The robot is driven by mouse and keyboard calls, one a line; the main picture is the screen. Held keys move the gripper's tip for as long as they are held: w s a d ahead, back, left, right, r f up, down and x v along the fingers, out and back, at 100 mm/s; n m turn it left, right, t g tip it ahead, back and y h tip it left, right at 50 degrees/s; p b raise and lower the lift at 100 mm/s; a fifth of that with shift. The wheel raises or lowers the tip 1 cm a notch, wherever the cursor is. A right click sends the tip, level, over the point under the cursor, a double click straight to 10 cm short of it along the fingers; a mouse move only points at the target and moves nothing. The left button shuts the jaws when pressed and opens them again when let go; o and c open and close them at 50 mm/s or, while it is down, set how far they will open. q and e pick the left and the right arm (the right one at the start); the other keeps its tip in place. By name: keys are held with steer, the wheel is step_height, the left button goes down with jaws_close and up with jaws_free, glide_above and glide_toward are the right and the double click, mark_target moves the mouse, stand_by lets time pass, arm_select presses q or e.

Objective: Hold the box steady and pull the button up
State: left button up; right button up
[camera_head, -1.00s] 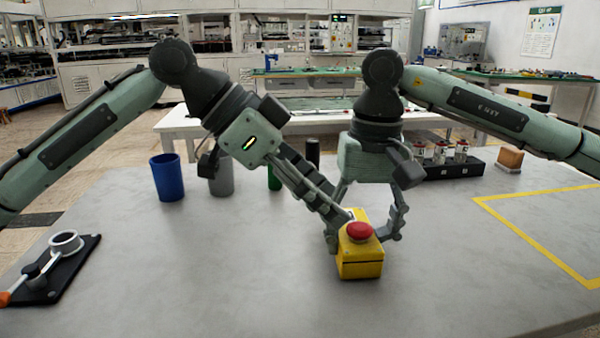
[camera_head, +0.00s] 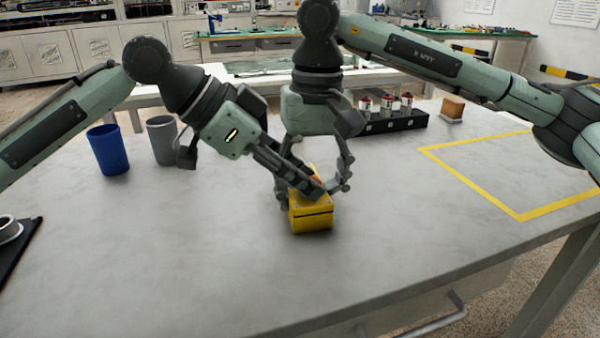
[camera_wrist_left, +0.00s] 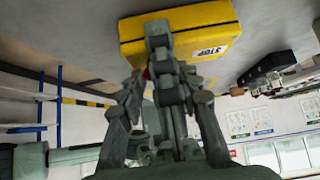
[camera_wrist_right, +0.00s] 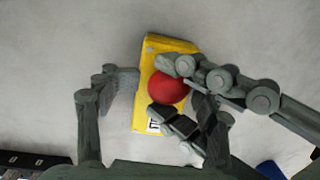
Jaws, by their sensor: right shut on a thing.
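The yellow box (camera_head: 312,219) stands on the grey table, and it also shows in the right wrist view (camera_wrist_right: 154,54) and in the left wrist view (camera_wrist_left: 200,30) with a STOP label. Its red button (camera_wrist_right: 165,89) is partly covered by fingers and barely shows in the head view. My right gripper (camera_wrist_right: 170,94) is shut on the box, with fingers at its two sides. My left gripper (camera_head: 310,184) comes down slanted from the left, its fingers at the button. Whether they touch or clamp it is hidden.
A blue cup (camera_head: 108,150) and a grey cup (camera_head: 162,140) stand at the left. A yellow taped outline (camera_head: 470,172) marks empty table.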

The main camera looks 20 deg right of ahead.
arm_select(q)
steer(key=c, duration=0.4)
steer(key=shift+r, duration=0.25)
steer(key=o, duration=1.2)
steer(key=shift+c, duration=0.2)
steer(key=v, duration=1.2)
arm_select(e)
steer(key=o, duration=1.5)
steer(key=shift+c, duration=0.2)
